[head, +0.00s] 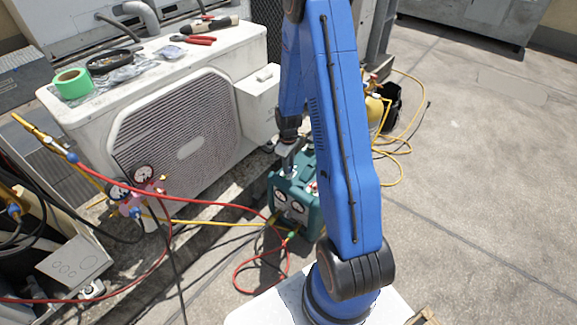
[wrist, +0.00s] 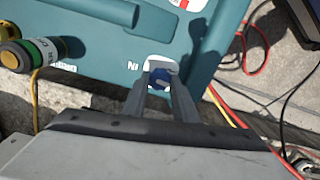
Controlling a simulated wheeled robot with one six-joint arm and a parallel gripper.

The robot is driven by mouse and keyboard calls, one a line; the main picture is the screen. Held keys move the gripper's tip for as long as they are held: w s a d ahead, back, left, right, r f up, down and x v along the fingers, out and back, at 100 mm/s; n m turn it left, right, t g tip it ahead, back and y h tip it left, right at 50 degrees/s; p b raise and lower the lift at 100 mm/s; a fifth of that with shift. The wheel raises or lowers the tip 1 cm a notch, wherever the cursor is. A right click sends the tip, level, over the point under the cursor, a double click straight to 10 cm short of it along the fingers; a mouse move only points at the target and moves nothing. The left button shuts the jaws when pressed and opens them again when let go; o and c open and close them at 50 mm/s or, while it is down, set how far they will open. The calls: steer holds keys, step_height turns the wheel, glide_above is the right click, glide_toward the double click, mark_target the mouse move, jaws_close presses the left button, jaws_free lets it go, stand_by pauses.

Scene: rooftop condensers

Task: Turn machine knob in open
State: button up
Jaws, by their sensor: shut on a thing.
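The machine is a teal box (head: 297,200) with gauges on its front, standing on the ground behind my blue arm in the head view. In the wrist view its teal panel (wrist: 110,70) fills the upper part. A blue knob (wrist: 160,80) sits on a white patch of that panel, with part of the lettering beside it readable. My gripper (wrist: 160,88) is shut on the blue knob, one finger on each side of it.
A white condenser unit (head: 185,130) stands to the left, with green tape (head: 73,83) and tools on top. A gauge manifold (head: 140,190) with red and yellow hoses hangs at the left. Hoses lie around the machine. Open concrete (head: 480,170) lies to the right.

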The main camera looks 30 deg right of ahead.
steer(key=shift+n, duration=0.5)
steer(key=o, duration=1)
steer(key=shift+o, duration=0.2)
steer(key=shift+r, duration=0.15)
step_height(320, 180, up, 17)
steer(key=shift+r, duration=0.15)
